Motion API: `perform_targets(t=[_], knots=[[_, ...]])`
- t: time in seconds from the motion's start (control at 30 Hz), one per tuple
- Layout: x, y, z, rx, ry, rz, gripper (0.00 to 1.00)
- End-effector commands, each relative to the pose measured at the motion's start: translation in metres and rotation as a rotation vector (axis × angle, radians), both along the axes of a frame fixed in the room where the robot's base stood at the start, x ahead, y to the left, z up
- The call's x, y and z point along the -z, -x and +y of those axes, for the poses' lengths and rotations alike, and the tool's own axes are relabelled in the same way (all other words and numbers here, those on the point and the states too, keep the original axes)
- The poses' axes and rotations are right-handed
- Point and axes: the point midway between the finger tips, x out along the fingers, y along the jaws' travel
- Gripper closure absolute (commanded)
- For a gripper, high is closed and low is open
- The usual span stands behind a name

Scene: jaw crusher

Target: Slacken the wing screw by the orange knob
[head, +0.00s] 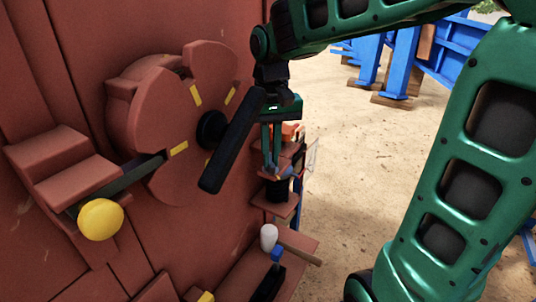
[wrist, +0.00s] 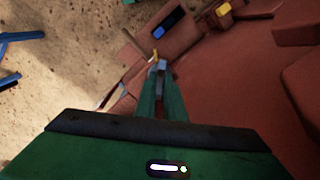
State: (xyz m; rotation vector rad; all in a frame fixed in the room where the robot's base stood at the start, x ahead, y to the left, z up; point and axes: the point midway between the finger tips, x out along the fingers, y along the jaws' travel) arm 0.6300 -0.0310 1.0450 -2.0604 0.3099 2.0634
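My gripper (head: 271,175) hangs pointing down beside the red machine, over a small ledge with dark fittings. An orange piece (head: 290,131), likely the orange knob, shows just right of and partly behind my gripper's fingers. I cannot make out the wing screw; it may be hidden by the fingers. In the wrist view my gripper's fingertips (wrist: 159,66) lie close together, with a small yellow part (wrist: 155,55) just beyond them. Whether they touch or hold anything does not show clearly.
A notched red wheel (head: 160,125) and a thick dark bar (head: 231,142) stand left of my gripper. A yellow ball (head: 100,219) ends a dark lever. Below are a white-topped part (head: 268,237) and a blue-topped part (head: 277,254). Sandy ground lies open to the right.

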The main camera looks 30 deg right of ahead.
Motion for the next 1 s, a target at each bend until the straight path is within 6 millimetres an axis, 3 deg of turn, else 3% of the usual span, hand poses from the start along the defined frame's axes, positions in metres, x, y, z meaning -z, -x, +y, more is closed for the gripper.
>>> perform_targets(t=[0.17,0.53,0.87,0.9,0.93,0.97,1.0], knots=[[-0.0002,-0.0002,0.0004,-0.02,0.0,-0.001,1.0],[-0.0006,-0.0004,0.0009,-0.256,-0.001,-0.001,1.0],[-0.0009,-0.0005,0.0007,-0.273,-0.001,-0.002,1.0],[-0.0009,-0.0005,0.0007,-0.273,-0.001,-0.002,0.86],[-0.0009,-0.0005,0.0007,-0.273,-0.001,-0.002,0.79],[-0.0009,-0.0004,0.0007,-0.273,-0.001,-0.002,0.72],[-0.0008,-0.0004,0.0007,-0.273,-0.001,-0.002,0.72]])
